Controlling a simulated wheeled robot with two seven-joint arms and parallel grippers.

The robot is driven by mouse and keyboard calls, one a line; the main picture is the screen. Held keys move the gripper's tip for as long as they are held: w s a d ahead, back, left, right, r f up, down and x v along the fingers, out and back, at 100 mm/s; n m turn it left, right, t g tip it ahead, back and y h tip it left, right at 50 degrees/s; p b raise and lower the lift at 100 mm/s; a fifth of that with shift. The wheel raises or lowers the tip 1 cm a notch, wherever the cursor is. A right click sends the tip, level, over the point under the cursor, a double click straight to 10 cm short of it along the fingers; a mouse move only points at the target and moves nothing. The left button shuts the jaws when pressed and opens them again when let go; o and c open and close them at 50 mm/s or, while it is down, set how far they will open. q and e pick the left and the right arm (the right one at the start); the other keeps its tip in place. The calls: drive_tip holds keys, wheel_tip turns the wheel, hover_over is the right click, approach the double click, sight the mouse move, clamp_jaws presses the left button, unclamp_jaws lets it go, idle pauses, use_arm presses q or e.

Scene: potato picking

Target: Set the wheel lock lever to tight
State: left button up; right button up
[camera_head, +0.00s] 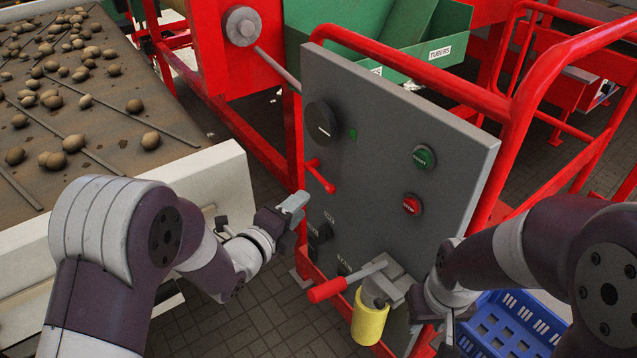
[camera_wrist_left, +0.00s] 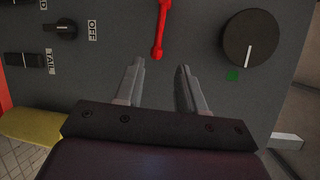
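A small red lever (camera_head: 320,176) sticks out from the left part of the grey control panel (camera_head: 370,130). In the left wrist view the red lever (camera_wrist_left: 161,28) has its rounded end just past and between my fingertips. A second lever with a thick red grip (camera_head: 328,290) sits lower, on a metal bracket above a yellow cylinder (camera_head: 370,318). I cannot tell from any label which one is the wheel lock. My left gripper (camera_head: 295,203) is below the small lever, its fingers (camera_wrist_left: 160,67) apart and empty. My right gripper (camera_head: 443,328) is low right of the bracket, mostly hidden.
The panel carries a black dial (camera_head: 320,123), a green button (camera_head: 424,157), a red button (camera_head: 412,204) and black switches (camera_head: 318,236). Red rails (camera_head: 520,110) stand at right. A blue crate (camera_head: 510,325) lies low right. A potato conveyor (camera_head: 60,110) fills the left.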

sight(322, 183)
use_arm(q)
drive_tip(key=x, duration=0.2)
drive_tip(key=p+x, duration=0.1)
drive_tip(key=x, duration=0.2)
drive_tip(key=p+x, duration=0.1)
drive_tip(key=x, duration=0.2)
drive_tip(key=shift+w+a, duration=0.25)
drive_tip(key=shift+w, duration=0.1)
drive_tip(key=shift+w+d+f, duration=0.1)
drive_tip(key=shift+w+d, duration=0.2)
drive_tip(key=shift+d, duration=0.15)
drive_tip(key=shift+w+a+f, duration=0.15)
drive_tip(key=shift+w+f, duration=0.05)
drive_tip(key=shift+w, duration=0.05)
clamp_jaws()
